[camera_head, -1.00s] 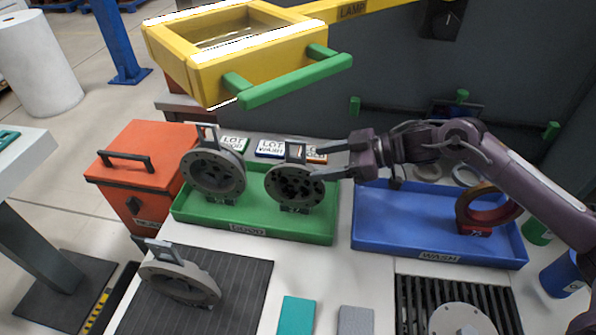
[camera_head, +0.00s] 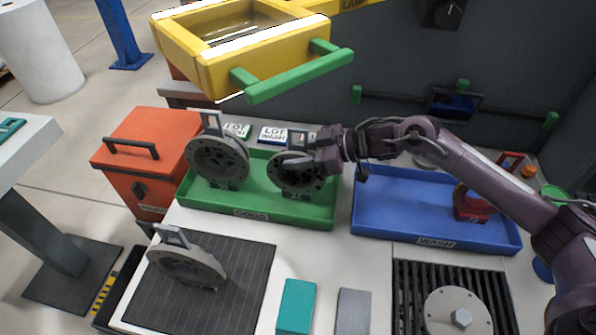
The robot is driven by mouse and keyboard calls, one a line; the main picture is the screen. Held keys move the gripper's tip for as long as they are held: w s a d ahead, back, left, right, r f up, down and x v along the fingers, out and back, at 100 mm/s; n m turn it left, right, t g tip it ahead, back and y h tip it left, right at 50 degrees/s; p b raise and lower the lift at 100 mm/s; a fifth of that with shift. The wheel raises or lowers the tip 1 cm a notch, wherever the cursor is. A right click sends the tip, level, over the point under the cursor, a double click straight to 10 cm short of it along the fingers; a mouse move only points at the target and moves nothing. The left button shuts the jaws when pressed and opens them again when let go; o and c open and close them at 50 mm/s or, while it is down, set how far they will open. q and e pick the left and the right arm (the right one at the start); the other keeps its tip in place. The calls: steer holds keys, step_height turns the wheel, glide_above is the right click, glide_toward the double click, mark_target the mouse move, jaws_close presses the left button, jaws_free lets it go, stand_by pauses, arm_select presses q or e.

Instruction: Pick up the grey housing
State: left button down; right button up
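Three grey round housings with upright handles are in view. One housing (camera_head: 219,165) stands at the left in the green tray (camera_head: 262,209). A second housing (camera_head: 292,181) stands at the right in the same tray. A third grey part (camera_head: 190,266) leans on the dark ribbed mat at front left. My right gripper (camera_head: 298,160) reaches in from the right, its fingers over the front of the second housing's upper part. They overlap the housing in the picture; whether they touch or grip it is unclear. My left gripper is not in view.
A yellow drawer (camera_head: 235,60) with a green handle hangs above the green tray. A blue tray (camera_head: 400,219) at right holds a red part (camera_head: 470,202), partly hidden by my arm. A red bin (camera_head: 145,160) stands left. Teal (camera_head: 296,305) and grey blocks lie in front.

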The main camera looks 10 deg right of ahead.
jaws_close()
steer(key=shift+r, duration=0.1)
